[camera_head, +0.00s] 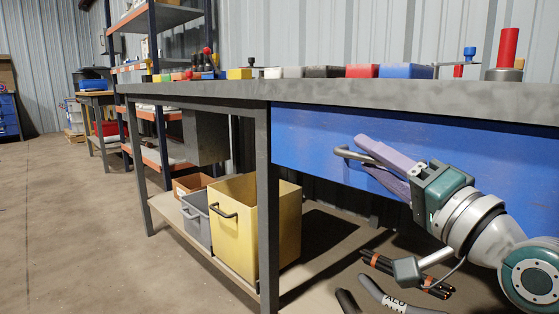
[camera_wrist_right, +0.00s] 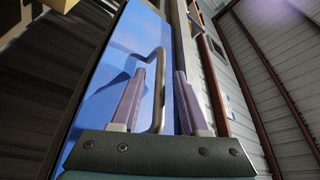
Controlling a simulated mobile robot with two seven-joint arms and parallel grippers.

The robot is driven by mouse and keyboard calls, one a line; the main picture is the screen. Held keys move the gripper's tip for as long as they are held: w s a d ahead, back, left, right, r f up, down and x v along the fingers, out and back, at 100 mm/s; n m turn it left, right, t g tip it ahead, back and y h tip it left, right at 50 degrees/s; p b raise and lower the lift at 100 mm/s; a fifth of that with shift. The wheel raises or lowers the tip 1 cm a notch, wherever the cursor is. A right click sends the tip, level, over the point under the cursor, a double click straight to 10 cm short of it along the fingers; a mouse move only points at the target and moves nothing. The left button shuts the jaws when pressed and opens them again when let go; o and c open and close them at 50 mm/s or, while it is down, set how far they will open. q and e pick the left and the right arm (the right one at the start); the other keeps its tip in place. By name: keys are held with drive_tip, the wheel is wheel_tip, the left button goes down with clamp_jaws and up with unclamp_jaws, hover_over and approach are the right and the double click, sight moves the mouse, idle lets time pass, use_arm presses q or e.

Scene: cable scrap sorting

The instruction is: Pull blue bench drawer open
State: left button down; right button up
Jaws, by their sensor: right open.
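The blue bench drawer (camera_head: 300,135) sits under the grey bench top, and its front looks flush with the bench. Its grey metal handle (camera_head: 342,152) projects from the front; much of it is hidden behind my right gripper in the head view. My right gripper (camera_head: 363,154) has its purple fingers at the handle. In the right wrist view the jaws (camera_wrist_right: 160,75) are apart, and the handle (camera_wrist_right: 161,62) runs between them with gaps on both sides. My left gripper is not in view.
The bench top (camera_head: 225,89) carries several coloured blocks along its back. A yellow bin (camera_head: 240,230) and a grey bin (camera_head: 194,218) stand on the lower shelf. Black cables (camera_head: 385,268) and a grey cable (camera_head: 380,295) lie below my right arm. The floor at left is clear.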

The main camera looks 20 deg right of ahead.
drive_tip(key=shift+c, duration=0.2)
clamp_jaws()
idle(1.3)
